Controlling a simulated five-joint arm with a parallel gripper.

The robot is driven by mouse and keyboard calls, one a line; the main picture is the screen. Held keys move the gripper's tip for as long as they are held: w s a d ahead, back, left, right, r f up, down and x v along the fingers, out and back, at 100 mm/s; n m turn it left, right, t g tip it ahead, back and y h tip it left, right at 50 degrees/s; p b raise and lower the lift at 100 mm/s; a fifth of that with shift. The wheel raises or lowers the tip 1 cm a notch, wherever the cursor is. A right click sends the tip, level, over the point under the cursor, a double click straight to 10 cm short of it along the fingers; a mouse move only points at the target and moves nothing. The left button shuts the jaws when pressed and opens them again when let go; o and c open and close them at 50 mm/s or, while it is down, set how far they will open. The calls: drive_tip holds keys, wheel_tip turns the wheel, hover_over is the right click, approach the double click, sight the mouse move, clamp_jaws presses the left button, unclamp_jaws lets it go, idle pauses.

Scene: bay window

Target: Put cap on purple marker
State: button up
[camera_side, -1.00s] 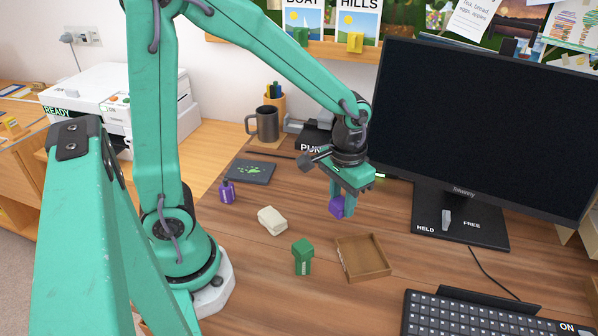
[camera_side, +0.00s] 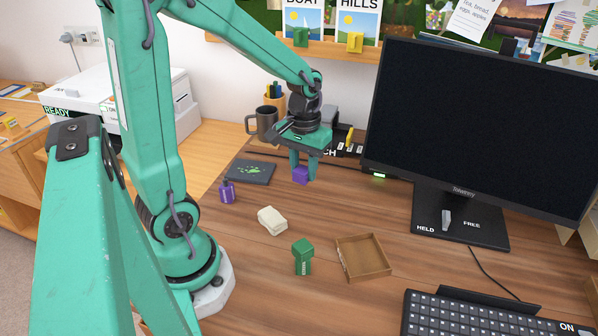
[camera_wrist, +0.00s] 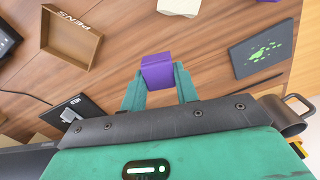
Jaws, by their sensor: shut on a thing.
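My gripper (camera_side: 303,172) is shut on a purple cap (camera_side: 300,175), a block-like piece held between its two green fingers above the desk. The cap also shows in the wrist view (camera_wrist: 157,71), between the fingertips. The purple marker (camera_side: 227,192) stands upright on the desk, to the left of my gripper and apart from it, with a narrow dark top.
A mug (camera_side: 263,123) is behind; the monitor (camera_side: 480,130) is at right.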

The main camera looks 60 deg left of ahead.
drive_tip(key=s+a+r+n, duration=0.1)
drive_tip(key=s+a+n, duration=0.8)
drive_tip(key=s+a, duration=0.5)
drive_tip(key=shift+s+a+r, duration=0.4)
drive_tip(key=shift+s, duration=0.05)
drive_tip(key=shift+f, duration=0.1)
drive_tip(key=shift+f, duration=3.1)
drive_tip(key=shift+f, duration=0.15)
drive_tip(key=o, duration=1.5)
